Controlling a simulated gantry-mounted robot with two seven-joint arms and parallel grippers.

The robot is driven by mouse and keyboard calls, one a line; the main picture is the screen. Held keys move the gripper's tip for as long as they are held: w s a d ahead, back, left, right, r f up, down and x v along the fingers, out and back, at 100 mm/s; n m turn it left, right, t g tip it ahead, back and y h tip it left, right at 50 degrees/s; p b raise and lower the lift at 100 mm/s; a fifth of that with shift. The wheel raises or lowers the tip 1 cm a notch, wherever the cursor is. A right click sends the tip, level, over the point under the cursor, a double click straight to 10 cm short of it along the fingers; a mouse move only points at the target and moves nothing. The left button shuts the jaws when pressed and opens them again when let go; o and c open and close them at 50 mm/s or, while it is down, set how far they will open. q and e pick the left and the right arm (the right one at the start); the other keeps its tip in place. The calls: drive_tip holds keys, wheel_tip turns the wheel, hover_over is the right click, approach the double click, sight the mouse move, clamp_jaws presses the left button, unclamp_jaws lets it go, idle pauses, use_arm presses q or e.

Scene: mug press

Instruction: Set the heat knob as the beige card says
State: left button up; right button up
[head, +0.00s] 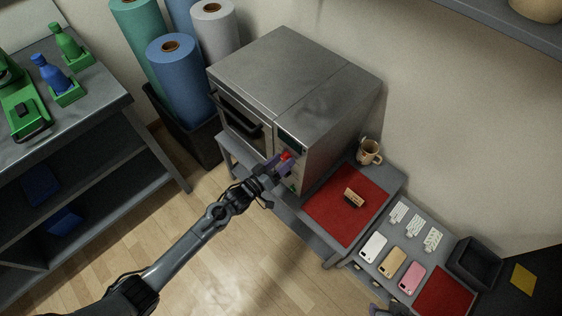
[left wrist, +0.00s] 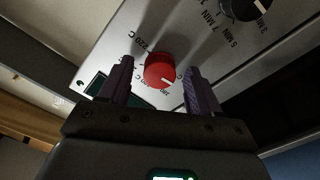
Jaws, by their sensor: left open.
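The red heat knob (left wrist: 160,68) sits on the oven's grey front panel, with temperature marks around it, one reading 220 C. A pale pointer mark shows near its lower edge in the left wrist view; its exact setting is unclear. My left gripper (left wrist: 161,66) is open, with one purple finger on each side of the knob; contact cannot be told. In the head view the left gripper (head: 280,163) is at the oven's (head: 295,85) front. The beige card (head: 354,197) stands on a red mat (head: 337,222); its writing is too small to read.
A black minute knob (left wrist: 247,8) is on the same panel. A mug (head: 369,151) stands behind the red mat. Phones (head: 391,262) and white tags lie on the lower right table. A dark bin (head: 474,262) is beyond. Part of what seems my right gripper shows at the bottom edge.

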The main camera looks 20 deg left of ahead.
use_arm(q)
drive_tip(key=shift+c, duration=0.3)
drive_tip(key=c, duration=1)
